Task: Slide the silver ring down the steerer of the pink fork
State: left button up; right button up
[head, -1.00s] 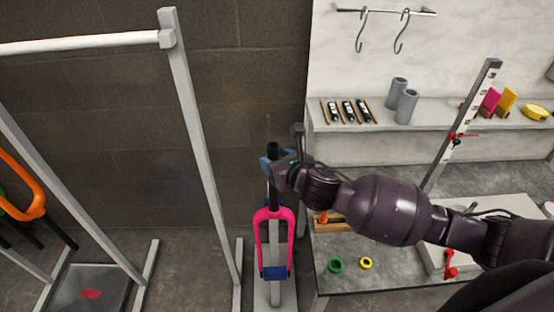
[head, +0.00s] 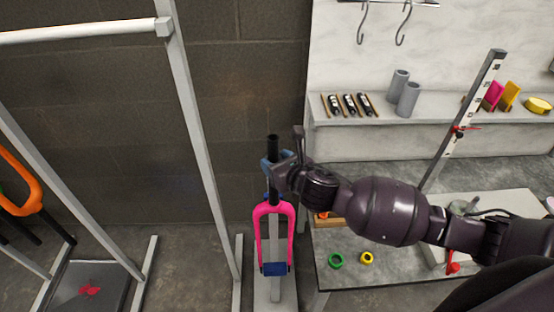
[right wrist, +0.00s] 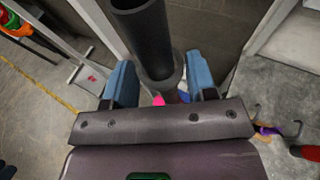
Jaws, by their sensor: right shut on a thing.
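The pink fork (head: 260,228) stands upright in a stand with its black steerer (head: 273,148) pointing up. My right gripper (head: 277,170) comes in from the right and is closed around the steerer, above the pink crown. A length of steerer sticks out above the fingers. In the right wrist view the black steerer (right wrist: 147,38) passes between the two blue fingers. The silver ring (right wrist: 176,76) shows there as a grey rim around the tube, held between the fingers. In the head view the fingers hide the ring. My left gripper is not in view.
A workbench (head: 410,268) at right carries a green ring (head: 336,260) and a yellow ring (head: 366,258). A shelf (head: 440,110) behind holds grey cylinders. A grey rack (head: 192,130) stands left of the fork, with an orange fork (head: 25,190) at far left.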

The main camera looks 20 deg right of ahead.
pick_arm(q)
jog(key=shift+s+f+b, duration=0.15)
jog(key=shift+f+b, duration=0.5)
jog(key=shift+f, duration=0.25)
pick_arm(e)
jog(key=shift+f, duration=1.5)
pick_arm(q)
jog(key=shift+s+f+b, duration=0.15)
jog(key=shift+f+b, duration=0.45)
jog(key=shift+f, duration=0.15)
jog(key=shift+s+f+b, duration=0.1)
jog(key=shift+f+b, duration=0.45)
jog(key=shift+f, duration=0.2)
pick_arm(e)
send_over(276, 198)
jog(key=shift+s+d+f, duration=0.1)
jog(key=shift+f, duration=1.4)
jog(key=shift+s+d+f, duration=0.1)
jog(key=shift+f, duration=1.4)
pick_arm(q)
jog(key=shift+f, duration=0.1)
pick_arm(e)
jog(key=shift+f, duration=0.15)
jog(key=shift+f+b, duration=1.05)
jog(key=shift+f, duration=1.05)
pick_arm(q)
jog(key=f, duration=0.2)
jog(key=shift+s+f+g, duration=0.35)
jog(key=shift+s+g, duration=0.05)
